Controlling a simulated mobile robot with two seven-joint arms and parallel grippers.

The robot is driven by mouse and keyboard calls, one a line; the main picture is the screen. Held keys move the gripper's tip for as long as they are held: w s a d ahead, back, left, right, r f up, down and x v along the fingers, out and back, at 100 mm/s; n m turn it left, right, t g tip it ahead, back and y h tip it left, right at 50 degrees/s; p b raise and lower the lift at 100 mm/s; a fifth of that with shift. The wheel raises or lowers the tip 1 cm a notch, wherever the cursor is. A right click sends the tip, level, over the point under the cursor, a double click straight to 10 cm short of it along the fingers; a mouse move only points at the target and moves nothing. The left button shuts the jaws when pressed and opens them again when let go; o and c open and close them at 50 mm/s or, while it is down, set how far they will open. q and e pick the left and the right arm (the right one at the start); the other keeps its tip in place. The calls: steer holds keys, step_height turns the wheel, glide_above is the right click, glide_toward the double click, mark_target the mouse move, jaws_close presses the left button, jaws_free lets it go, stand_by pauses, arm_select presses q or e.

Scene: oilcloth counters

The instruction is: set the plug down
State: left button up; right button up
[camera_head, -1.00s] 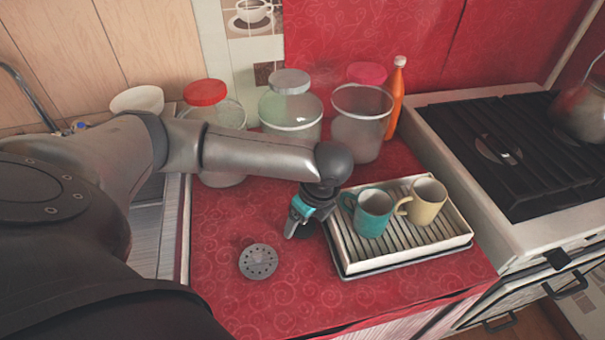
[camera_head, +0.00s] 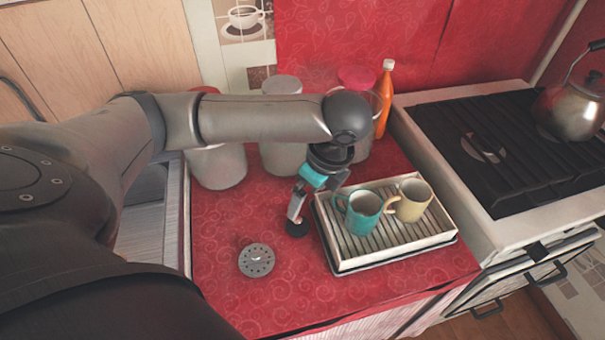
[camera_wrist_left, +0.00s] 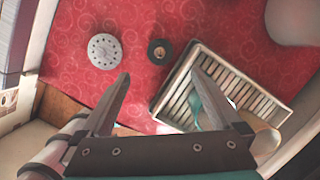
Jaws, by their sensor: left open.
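The plug (camera_head: 297,229) is a small black round piece on the red counter, left of the dish rack. It also shows in the left wrist view (camera_wrist_left: 160,52), beyond and between the fingertips, with a pale spot in its middle. My left gripper (camera_head: 297,207), grey with a teal part, is just above the plug. In the left wrist view its two fingers (camera_wrist_left: 159,73) are spread with nothing between them. My right gripper is not in view.
A perforated metal disc (camera_head: 256,261) lies left of the plug. The white dish rack (camera_head: 343,262) holds a teal mug (camera_head: 362,214) and a yellow mug (camera_head: 411,201). Jars and an orange bottle (camera_head: 384,103) stand behind. The counter front is clear.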

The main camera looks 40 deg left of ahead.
mark_target(297, 219)
arm_select(q)
steer(key=a+r+n+h+p, duration=0.3)
steer(key=n+p, duration=0.3)
steer(key=n, duration=0.8)
steer(key=shift+n, duration=0.3)
steer(key=f, duration=0.3)
steer(key=f+b, duration=0.1)
steer(key=f, duration=0.2)
steer(key=f+b, duration=0.1)
steer(key=f, duration=0.3)
steer(key=shift+w+a, duration=0.2)
steer(key=shift+w, duration=0.1)
steer(key=f+b, duration=0.1)
steer(key=f, duration=0.1)
steer(key=f+b, duration=0.1)
steer(key=f, duration=0.2)
steer(key=shift+s+d+f, duration=0.15)
steer(key=shift+s+f, duration=0.05)
steer(key=shift+r, duration=0.1)
steer(key=c, duration=1.5)
steer(key=shift+r, duration=0.1)
step_height(297, 219, up, 20)
steer(key=p, duration=0.5)
